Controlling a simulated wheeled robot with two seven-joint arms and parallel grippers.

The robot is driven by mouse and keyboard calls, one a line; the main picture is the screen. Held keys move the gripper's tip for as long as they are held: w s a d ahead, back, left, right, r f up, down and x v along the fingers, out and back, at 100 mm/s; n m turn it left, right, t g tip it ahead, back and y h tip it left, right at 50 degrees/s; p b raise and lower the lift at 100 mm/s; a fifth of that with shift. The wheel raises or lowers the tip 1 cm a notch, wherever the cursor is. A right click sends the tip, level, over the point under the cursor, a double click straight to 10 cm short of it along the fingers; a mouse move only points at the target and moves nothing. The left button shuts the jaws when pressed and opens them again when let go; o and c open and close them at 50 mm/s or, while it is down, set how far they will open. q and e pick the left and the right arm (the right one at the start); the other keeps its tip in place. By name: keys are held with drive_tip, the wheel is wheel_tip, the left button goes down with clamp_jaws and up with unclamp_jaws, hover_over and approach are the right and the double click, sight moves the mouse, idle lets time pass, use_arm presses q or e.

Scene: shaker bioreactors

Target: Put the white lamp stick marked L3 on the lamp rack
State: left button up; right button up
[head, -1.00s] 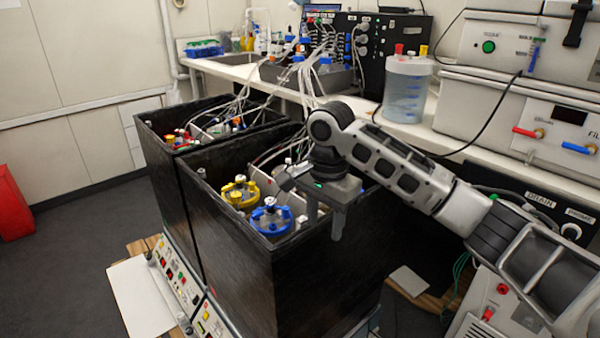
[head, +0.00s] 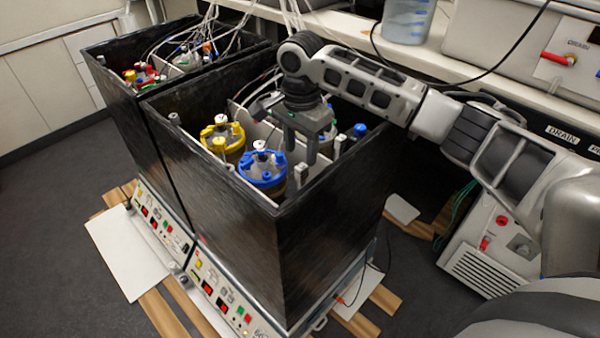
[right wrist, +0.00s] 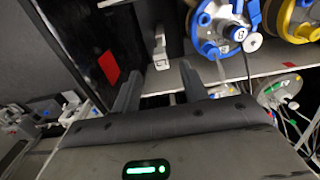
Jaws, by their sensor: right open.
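My right gripper (head: 301,152) is open and empty, pointing down over the inside of the nearer black box. Below it a pale stick (head: 301,176) stands upright beside the blue-lidded vessel (head: 262,168). In the right wrist view a white stick (right wrist: 160,48) shows just beyond and between the open fingers (right wrist: 160,84), apart from them. Another pale stick (head: 338,148) stands further right in the box. No L3 mark is readable on any stick, and I cannot pick out the lamp rack for certain. My left gripper is out of view.
The nearer black box (head: 215,215) has high walls around the gripper. A yellow-lidded vessel (head: 222,138) stands beside the blue one, with a pale plate (right wrist: 185,80) near them. Tubes and cables run at the back. A second black box (head: 120,105) stands behind left.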

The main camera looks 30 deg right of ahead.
sight(300, 167)
use_arm(q)
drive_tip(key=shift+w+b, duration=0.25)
drive_tip(key=shift+b, duration=0.25)
use_arm(e)
wheel_tip(300, 167, down, 8)
drive_tip(key=shift+f, duration=0.25)
clamp_jaws()
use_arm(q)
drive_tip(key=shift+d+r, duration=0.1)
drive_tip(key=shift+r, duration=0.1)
use_arm(e)
drive_tip(key=shift+r, duration=0.1)
use_arm(q)
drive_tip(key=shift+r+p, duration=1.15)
drive_tip(key=shift+p, duration=0.15)
use_arm(e)
drive_tip(key=shift+r, duration=0.55)
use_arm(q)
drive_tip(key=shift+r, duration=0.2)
use_arm(e)
drive_tip(key=shift+r, duration=0.1)
use_arm(q)
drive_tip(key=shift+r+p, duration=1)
drive_tip(key=shift+p, duration=0.2)
use_arm(e)
drive_tip(key=shift+r, duration=0.45)
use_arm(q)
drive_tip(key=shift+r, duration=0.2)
use_arm(e)
drive_tip(key=shift+r, duration=0.15)
